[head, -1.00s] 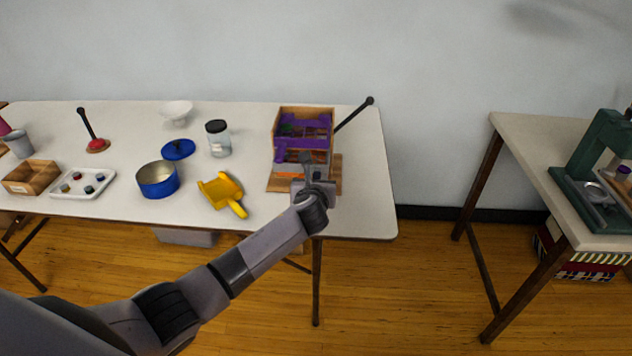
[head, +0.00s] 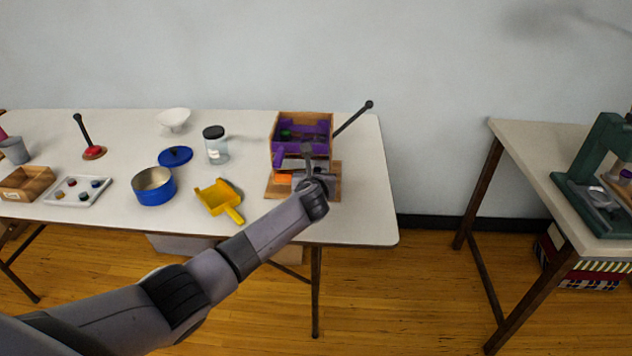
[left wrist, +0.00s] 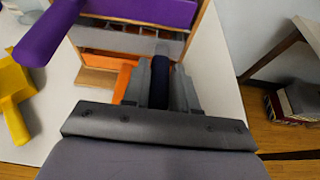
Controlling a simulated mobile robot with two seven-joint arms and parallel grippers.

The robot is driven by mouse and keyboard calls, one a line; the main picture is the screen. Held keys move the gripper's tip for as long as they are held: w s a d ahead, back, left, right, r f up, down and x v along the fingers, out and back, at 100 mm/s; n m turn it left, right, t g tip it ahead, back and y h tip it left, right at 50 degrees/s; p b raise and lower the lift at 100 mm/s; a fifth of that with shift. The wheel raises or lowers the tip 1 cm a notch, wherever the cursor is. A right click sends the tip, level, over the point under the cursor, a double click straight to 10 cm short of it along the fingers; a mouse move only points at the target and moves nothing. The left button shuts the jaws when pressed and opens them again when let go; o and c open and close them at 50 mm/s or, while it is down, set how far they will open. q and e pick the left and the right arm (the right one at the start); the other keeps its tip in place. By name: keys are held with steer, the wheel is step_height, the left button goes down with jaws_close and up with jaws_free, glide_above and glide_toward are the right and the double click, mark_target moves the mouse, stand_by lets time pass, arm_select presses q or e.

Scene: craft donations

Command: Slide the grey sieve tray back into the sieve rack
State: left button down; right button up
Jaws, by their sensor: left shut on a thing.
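The sieve rack (head: 305,116) is a wooden frame standing near the right end of the table. In it are a purple tray (head: 284,155) above and an orange piece (head: 283,179) low down. In the left wrist view, a grey sieve tray (left wrist: 122,40) shows as a grey band between the purple tray (left wrist: 150,12) and the orange piece (left wrist: 122,82). My left gripper (head: 308,165) is at the rack's front, shut on what looks like the grey tray's handle (left wrist: 168,48). How deep the grey tray sits is hard to tell. My right gripper is not in view.
A yellow dustpan (head: 217,197), blue pot (head: 154,190), blue lid (head: 175,156) and jar (head: 216,150) stand left of the rack. A dark rod (head: 352,118) rises behind it, to the right. The tabletop right of the rack is clear.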

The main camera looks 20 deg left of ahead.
arm_select(q)
steer(key=shift+w+a, duration=0.1)
steer(key=shift+w, duration=0.2)
steer(key=shift+f, duration=0.15)
stand_by(0.4)
steer(key=c, duration=0.8)
jaws_free()
steer(key=shift+s, duration=0.1)
steer(key=shift+s, duration=0.15)
steer(key=p+v, duration=0.2)
steer(key=v, duration=0.4)
steer(key=shift+s, duration=0.25)
